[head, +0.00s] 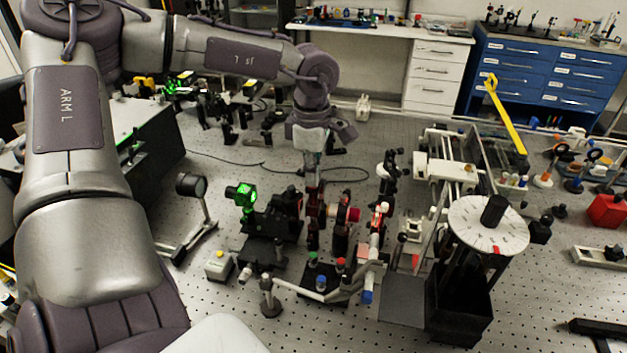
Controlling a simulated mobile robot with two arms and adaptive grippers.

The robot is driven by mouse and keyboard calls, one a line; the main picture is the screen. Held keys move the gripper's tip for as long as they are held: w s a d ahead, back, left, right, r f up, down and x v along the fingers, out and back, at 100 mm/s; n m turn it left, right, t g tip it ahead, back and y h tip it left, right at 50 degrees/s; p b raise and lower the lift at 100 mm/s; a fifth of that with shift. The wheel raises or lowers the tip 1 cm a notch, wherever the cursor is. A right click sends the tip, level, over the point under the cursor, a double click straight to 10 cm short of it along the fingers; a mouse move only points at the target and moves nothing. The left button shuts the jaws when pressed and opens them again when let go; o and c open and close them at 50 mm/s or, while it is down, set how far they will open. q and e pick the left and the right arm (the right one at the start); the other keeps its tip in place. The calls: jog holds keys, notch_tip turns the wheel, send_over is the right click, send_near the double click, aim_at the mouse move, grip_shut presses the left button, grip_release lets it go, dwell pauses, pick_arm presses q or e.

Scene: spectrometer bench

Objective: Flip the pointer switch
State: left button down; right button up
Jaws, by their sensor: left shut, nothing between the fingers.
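I cannot tell for sure which part is the pointer switch. A round white dial (488,224) with graduation marks, a black knob and a small red mark sits on a black stand at the right. A small light box (219,264) with a yellow top piece stands on the bench at left of centre. My left arm reaches over from the left, and my left gripper (313,168) points down among the optics in the middle, shut and empty. Its fingertips blend with the dark red mounts, so contact cannot be told. It is well left of the dial. My right gripper is not in view.
Crowded optics surround the gripper: a green-lit mount (242,196), a round black lens (191,185) and a tube with a blue end (367,295). A yellow bar (506,115) rises at the back right. The perforated bench (545,290) has clear room at right.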

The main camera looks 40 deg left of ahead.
pick_arm(q)
jog(key=shift+r+p, duration=1.5)
jog(key=shift+r, duration=1.9)
jog(key=shift+f, duration=0.1)
